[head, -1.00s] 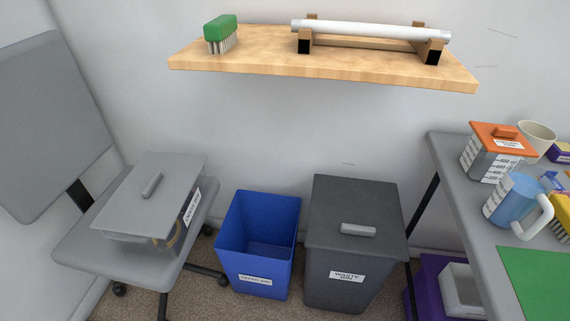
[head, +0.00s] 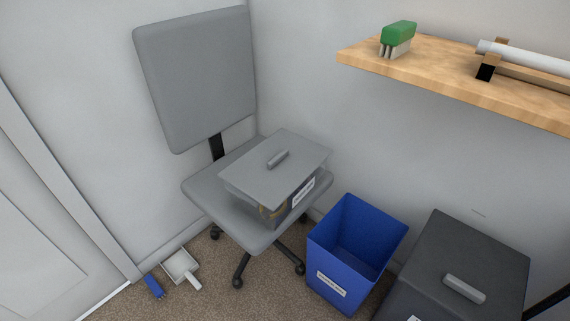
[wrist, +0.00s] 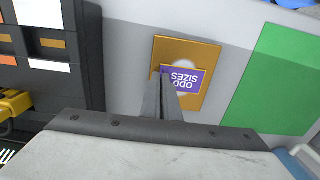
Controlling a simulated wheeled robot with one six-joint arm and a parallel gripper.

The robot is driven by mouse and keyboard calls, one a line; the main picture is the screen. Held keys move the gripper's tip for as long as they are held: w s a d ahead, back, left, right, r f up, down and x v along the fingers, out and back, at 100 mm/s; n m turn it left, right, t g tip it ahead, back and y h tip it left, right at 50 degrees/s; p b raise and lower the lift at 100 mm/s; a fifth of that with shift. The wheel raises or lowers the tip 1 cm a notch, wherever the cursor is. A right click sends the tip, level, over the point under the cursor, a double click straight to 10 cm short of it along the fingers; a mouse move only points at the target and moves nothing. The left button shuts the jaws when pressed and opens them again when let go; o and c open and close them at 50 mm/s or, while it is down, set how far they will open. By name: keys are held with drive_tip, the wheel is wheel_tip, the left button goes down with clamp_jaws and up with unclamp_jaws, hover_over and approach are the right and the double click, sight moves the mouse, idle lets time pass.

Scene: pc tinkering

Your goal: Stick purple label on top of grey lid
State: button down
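The grey lid (head: 255,180) lies on a see-through box with a white label on its side, on the seat of the grey chair. A small bar handle (head: 278,159) stands on the lid's middle, with flat room around it. In the wrist view, the purple label (wrist: 185,81), reading ODD SIZES upside down, is at the fingertips of my gripper (wrist: 164,76). The fingers are almost together and look shut on its edge. Behind the label is a tan square (wrist: 206,55) with a pale round spot. My gripper is not in the head view.
The grey chair (head: 200,85) stands in the corner. The blue bin (head: 318,255) and dark lidded bin (head: 425,265) are right of it. A wooden shelf (head: 450,83) juts out above. A dustpan (head: 181,266) and blue brush (head: 154,286) lie on the floor. The wrist view shows a green mat (wrist: 275,80).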

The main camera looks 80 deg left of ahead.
drive_tip(key=shift+w+d+r, duration=0.15)
drive_tip(key=shift+d+r, duration=0.05)
drive_tip(key=shift+r, duration=0.6)
drive_tip(key=shift+w+d+r, duration=0.15)
drive_tip(key=shift+r, duration=0.65)
idle(0.6)
wheel_tip(320, 180, up, 5)
idle(1.0)
